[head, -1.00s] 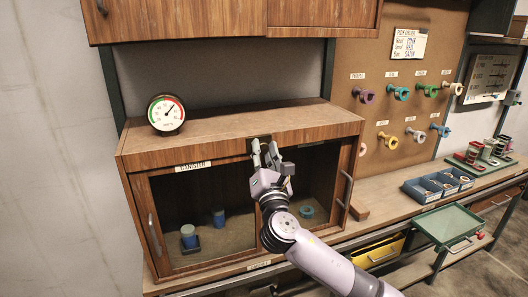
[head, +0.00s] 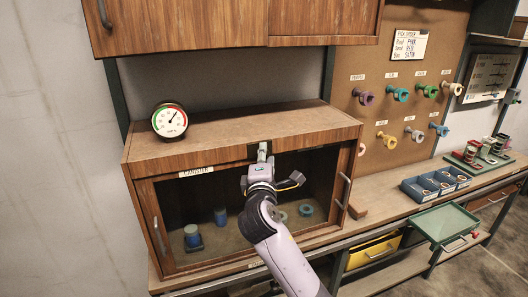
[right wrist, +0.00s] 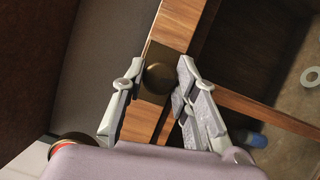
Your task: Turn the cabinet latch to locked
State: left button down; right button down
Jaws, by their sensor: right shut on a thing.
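The cabinet (head: 240,128) is a low wooden unit with glass-fronted doors. Its latch (head: 270,147) is a dark plate at the top front edge, between the doors, mostly hidden by my right gripper (head: 262,152). In the right wrist view, a round dark bronze knob (right wrist: 158,78) on the latch plate sits between the two pale fingers of the right gripper (right wrist: 157,74). The fingers are shut on the knob. I cannot read a locked or unlocked mark. My left gripper is not in view.
A round gauge (head: 170,120) stands on the cabinet top at left. An upper cabinet (head: 185,28) hangs above. Blue canisters (head: 193,238) and rings (head: 307,209) sit inside the lower cabinet.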

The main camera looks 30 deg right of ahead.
jog(key=shift+m+p, duration=0.5)
jog(key=shift+m, duration=0.3)
jog(key=c, duration=1.3)
grip_release()
jog(key=v, duration=1.2)
jog(key=shift+r, duration=0.3)
jog(key=shift+g+y, duration=0.3)
